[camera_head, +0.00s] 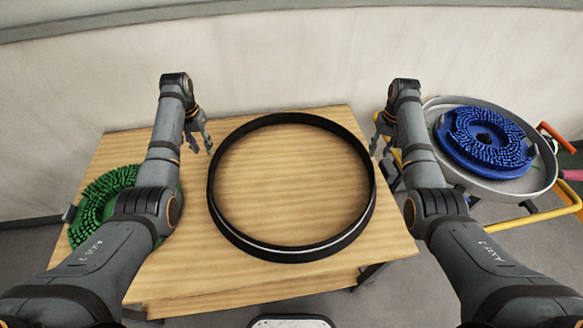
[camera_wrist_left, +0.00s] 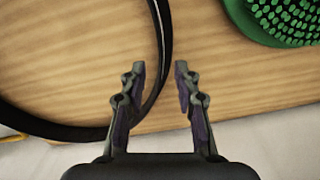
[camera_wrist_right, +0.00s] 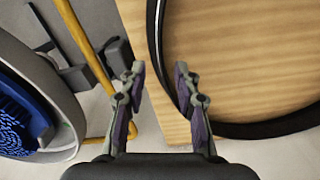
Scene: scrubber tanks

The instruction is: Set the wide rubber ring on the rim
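The wide black rubber ring (camera_head: 291,251) lies on the wooden table, with a thin light line along its side. My left gripper (camera_head: 201,146) is open at the ring's left side. In the left wrist view the ring's wall (camera_wrist_left: 163,50) passes between the spread fingers (camera_wrist_left: 160,68), apart from them as far as I can tell. My right gripper (camera_head: 379,138) is open at the ring's right side. In the right wrist view the ring's wall (camera_wrist_right: 155,45) runs between its fingers (camera_wrist_right: 160,68), close to the right one. The rim is probably that of the round grey tank (camera_head: 543,188) at the right.
A blue brush disc (camera_head: 486,138) sits in the grey tank on a cart with yellow bars (camera_head: 545,216). A green brush disc (camera_head: 95,205) lies at the left of the wooden table (camera_head: 200,283), partly behind my left arm. A wall stands behind.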

